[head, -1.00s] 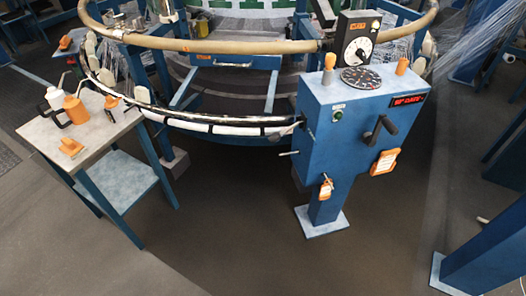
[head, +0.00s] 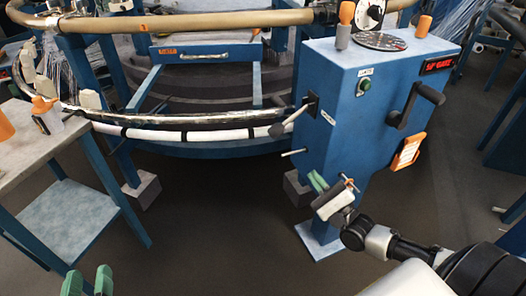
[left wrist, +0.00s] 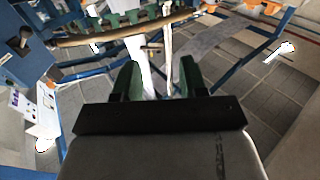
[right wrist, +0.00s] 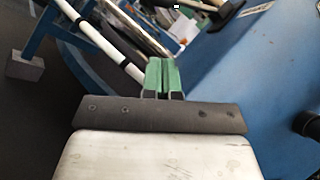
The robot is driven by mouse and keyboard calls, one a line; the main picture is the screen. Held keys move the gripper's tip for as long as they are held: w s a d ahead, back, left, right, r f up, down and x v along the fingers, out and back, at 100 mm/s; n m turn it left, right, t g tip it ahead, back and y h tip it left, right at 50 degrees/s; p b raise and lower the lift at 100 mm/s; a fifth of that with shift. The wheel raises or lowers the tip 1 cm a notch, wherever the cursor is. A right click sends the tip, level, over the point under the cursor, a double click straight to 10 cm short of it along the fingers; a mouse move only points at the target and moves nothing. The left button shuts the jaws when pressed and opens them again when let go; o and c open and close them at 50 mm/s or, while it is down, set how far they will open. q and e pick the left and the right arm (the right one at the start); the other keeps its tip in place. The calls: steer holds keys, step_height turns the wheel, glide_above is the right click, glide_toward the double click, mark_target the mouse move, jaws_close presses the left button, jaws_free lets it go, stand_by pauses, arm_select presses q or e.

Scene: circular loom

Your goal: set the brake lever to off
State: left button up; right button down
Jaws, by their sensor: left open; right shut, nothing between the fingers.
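A metal lever with a dark round knob (head: 277,130) sticks out from a dark slot plate on the left side of the blue control box (head: 345,95). The lever slants down to the left, and a small label sits beside its plate. I cannot read the label. My right gripper (head: 317,181) is shut and empty, below the lever and in front of the box's lower part. In the right wrist view its green fingers (right wrist: 163,76) are together, with the lever's plate (right wrist: 226,12) near the top edge. My left gripper (head: 88,281) is open and empty, far left of the lever.
A thin metal rod (head: 294,152) sticks out below the lever. A black crank (head: 415,103) and an orange-framed tag (head: 408,151) are on the box's front. The loom's curved rail (head: 190,134) runs left of the box. A side table (head: 35,140) stands left.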

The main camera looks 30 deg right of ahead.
mark_target(286, 122)
arm_select(q)
steer(key=shift+s+a+r+t, duration=0.15)
steer(key=shift+a+r+t, duration=0.1)
steer(key=shift+r, duration=0.25)
steer(key=shift+s+a+r+t, duration=0.1)
steer(key=shift+r+t, duration=0.15)
steer(key=shift+r, duration=0.2)
arm_select(e)
steer(key=shift+w+a+r+m+t+y, duration=0.35)
steer(key=shift+a+r+m+y, duration=0.15)
steer(key=shift+r, duration=0.1)
arm_select(q)
steer(key=r+t, duration=0.1)
steer(key=r+t+b, duration=0.1)
steer(key=r+t+h, duration=0.1)
steer(key=shift+s+d+r+b, duration=0.25)
steer(key=shift+s+r+b, duration=0.05)
steer(key=shift+s+b, duration=0.1)
arm_select(e)
steer(key=x, duration=1)
